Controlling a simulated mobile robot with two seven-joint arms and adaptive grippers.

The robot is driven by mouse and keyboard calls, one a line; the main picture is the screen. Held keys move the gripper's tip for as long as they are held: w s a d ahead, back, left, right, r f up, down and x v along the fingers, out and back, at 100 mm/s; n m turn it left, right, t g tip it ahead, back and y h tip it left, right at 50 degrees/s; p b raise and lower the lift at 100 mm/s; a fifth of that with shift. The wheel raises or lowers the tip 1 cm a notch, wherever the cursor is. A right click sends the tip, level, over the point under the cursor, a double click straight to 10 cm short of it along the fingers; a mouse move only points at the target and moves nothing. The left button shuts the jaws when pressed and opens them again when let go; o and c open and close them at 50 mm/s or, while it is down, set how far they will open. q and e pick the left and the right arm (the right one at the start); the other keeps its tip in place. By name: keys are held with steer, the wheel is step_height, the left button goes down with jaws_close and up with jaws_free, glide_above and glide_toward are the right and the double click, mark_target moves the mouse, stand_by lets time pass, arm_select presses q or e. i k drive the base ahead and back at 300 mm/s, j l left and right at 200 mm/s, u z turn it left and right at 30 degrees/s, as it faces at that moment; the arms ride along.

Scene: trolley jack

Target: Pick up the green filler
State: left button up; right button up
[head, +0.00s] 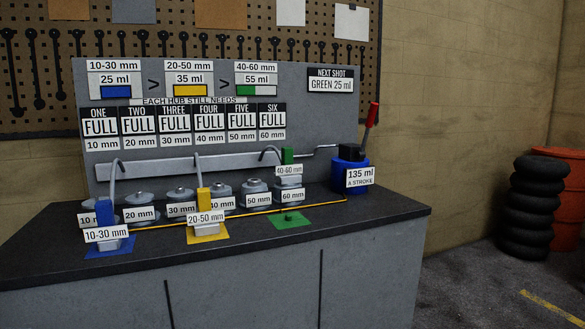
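The green filler (287,156) is a green block with a white "40-60 mm" tag. It appears upright, on or just above the hub tagged 60 mm (306,188); I cannot tell if they touch. A grey hose from the rail behind curves down toward it. The green mat (301,221) lies in front, with only a small dark fitting on it. Neither of my grippers is in view.
The blue filler (104,212) and yellow filler (203,197) stand on their mats. Several tagged hubs line the dark bench top (385,209). A blue pump (350,176) with a red-handled lever stands at right. A sign reads "GREEN 25 ml"; all six hub signs read "FULL".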

mark_target(287, 173)
steer(key=i+l+u, duration=0.1)
steer(key=l, duration=0.3)
steer(key=i+l+u, duration=0.1)
steer(key=i+l, duration=0.15)
steer(key=l, duration=0.2)
steer(key=i+l, duration=0.1)
steer(key=l, duration=0.35)
steer(key=i+l+u, duration=0.15)
steer(key=l, duration=0.3)
steer(key=i+l+u, duration=0.1)
steer(key=l, duration=0.35)
